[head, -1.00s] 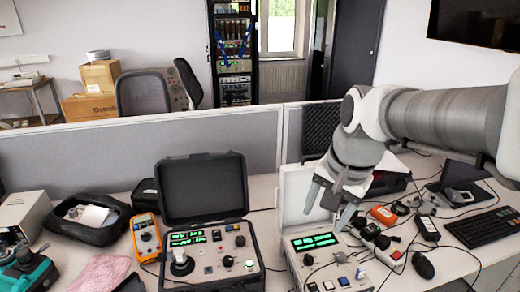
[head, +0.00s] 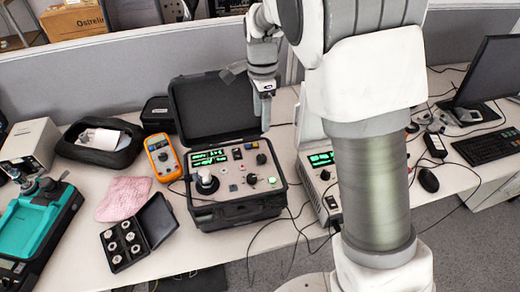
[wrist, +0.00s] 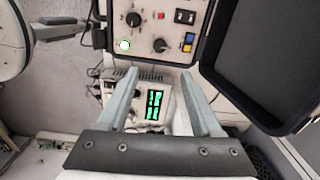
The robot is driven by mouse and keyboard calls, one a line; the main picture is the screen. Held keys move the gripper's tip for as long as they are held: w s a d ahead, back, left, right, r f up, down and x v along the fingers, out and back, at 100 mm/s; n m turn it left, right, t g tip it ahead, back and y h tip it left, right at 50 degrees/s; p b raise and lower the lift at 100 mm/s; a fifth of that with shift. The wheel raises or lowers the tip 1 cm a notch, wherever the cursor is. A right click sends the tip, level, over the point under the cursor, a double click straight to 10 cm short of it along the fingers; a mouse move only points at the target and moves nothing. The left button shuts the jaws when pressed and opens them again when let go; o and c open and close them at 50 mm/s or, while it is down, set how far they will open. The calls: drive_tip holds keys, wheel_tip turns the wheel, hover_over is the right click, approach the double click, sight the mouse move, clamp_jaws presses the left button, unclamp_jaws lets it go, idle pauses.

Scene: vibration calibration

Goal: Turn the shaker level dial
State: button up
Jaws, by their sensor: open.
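An open black case (head: 235,216) stands on the table with a grey control panel (head: 232,186), a green display and several knobs. A black knob (head: 261,158) sits at the panel's upper right and another black knob (head: 252,179) lower down. Two black knobs, one (wrist: 133,19) and another (wrist: 160,45), show at the top of the wrist view. I cannot read which one is the shaker level dial. My gripper (head: 249,100) is above the right of the case, by its raised lid. In the wrist view my gripper (wrist: 158,75) is open and empty, its fingers apart from the knobs.
A second device with a green display (head: 321,158) stands right of the case, partly behind my arm. A yellow multimeter (head: 162,157), a pink cloth (head: 123,198) and a black box of small parts (head: 124,246) lie to the left. The raised lid (head: 213,108) stands close to my gripper.

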sight(262, 157)
wheel_tip(262, 157, down, 15)
drive_tip(key=shift+f, duration=0.2)
idle(0.3)
clamp_jaws()
